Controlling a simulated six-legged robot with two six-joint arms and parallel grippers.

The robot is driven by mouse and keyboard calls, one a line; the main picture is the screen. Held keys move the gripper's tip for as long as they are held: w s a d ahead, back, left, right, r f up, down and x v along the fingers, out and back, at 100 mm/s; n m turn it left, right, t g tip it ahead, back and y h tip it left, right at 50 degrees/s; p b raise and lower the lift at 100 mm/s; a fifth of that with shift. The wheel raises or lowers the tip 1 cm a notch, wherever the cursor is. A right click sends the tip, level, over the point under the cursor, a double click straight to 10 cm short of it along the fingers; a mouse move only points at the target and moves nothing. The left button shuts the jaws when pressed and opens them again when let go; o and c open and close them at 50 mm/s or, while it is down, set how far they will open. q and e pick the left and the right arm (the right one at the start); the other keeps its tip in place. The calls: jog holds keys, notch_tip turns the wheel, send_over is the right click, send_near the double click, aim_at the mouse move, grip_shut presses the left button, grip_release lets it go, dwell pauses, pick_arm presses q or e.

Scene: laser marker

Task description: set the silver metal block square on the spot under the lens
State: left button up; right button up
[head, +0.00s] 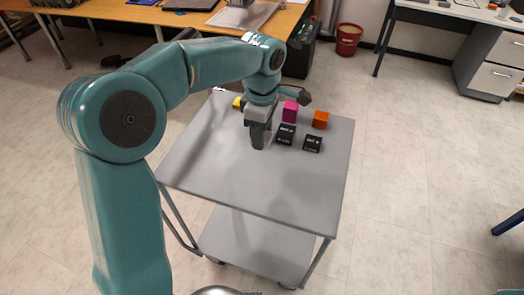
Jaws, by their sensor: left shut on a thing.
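My left gripper (257,138) points down over the grey cart top (215,165), left of two small black blocks. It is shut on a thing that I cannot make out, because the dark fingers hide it. I see no silver metal block lying free on the cart. A grey device (240,16) stands on the wooden desk at the top edge and is partly cut off. I cannot tell whether it is the laser marker, and no lens or spot can be made out. My right gripper is not in view.
On the cart are a yellow block (237,103), a magenta block (290,111), an orange block (320,120), and black blocks (286,135) and (312,144) with white lettering. The cart's front half is bare. A red bin (348,40) stands on the floor behind.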

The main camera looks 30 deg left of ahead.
pick_arm(q)
notch_tip(320, 180, up, 8)
jog(key=shift+f+p, duration=0.2)
jog(key=shift+p, duration=0.15)
jog(key=shift+d+f, duration=0.1)
jog(key=shift+d, duration=0.1)
jog(key=s+d+f+m, duration=0.2)
jog(key=d+f+m, duration=0.25)
jog(key=f, duration=0.45)
jog(key=m, duration=1.1)
send_over(283, 188)
jog(key=s, duration=0.1)
jog(key=f, duration=0.7)
jog(key=shift+a+f, duration=0.2)
jog(key=shift+a, duration=0.2)
jog(key=shift+d+f+m, duration=0.2)
jog(key=shift+f+m, duration=0.05)
jog(key=shift+m, duration=0.8)
jog(key=m, duration=0.1)
jog(key=w+m, duration=0.1)
jog(key=m, duration=0.1)
jog(key=shift+w+d, duration=0.1)
jog(key=shift+d, duration=0.1)
